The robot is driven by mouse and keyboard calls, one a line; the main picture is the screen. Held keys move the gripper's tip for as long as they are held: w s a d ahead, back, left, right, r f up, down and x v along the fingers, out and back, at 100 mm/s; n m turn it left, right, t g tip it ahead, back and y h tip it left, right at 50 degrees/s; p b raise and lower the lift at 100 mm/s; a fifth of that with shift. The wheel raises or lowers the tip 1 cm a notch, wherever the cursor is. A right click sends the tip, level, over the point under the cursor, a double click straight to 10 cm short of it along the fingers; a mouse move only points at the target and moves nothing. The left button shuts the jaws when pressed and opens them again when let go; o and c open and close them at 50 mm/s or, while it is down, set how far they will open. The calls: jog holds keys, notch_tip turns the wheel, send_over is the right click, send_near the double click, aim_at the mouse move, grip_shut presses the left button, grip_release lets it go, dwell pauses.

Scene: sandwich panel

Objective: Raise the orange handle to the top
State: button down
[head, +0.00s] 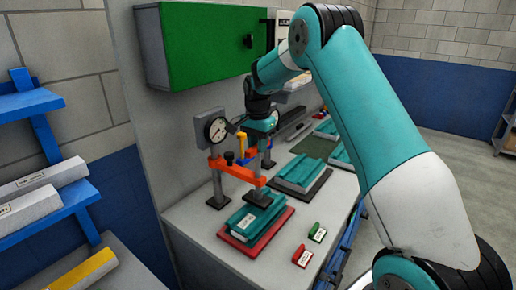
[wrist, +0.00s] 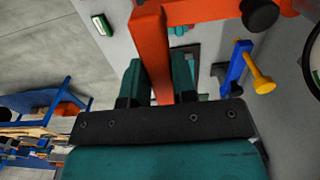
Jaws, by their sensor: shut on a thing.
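The orange handle (head: 238,173) is a bar on a press with grey posts and a round gauge, seen in the head view standing over the near teal block. It also fills the top middle of the wrist view (wrist: 150,45), running down between two teal fingers. My gripper (wrist: 158,85) is shut on this orange bar, one finger on each side. In the head view my gripper (head: 264,150) is at the bar's right part; its fingertips are hard to make out. A black knob (head: 229,158) sits on the bar.
A dial gauge (head: 216,130) stands behind the handle. A blue piece with a yellow knob (wrist: 264,84) is close to the right of my gripper. A teal block on a red plate (head: 232,242) lies below. A green cabinet (head: 205,50) hangs on the panel above.

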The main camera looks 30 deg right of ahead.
notch_tip(320, 180, up, 2)
jog(key=shift+w+r, duration=0.1)
jog(key=c, duration=0.9)
grip_release()
jog(key=shift+r, duration=0.1)
notch_tip(320, 180, up, 17)
jog(key=b, duration=0.3)
jog(key=shift+r, duration=0.1)
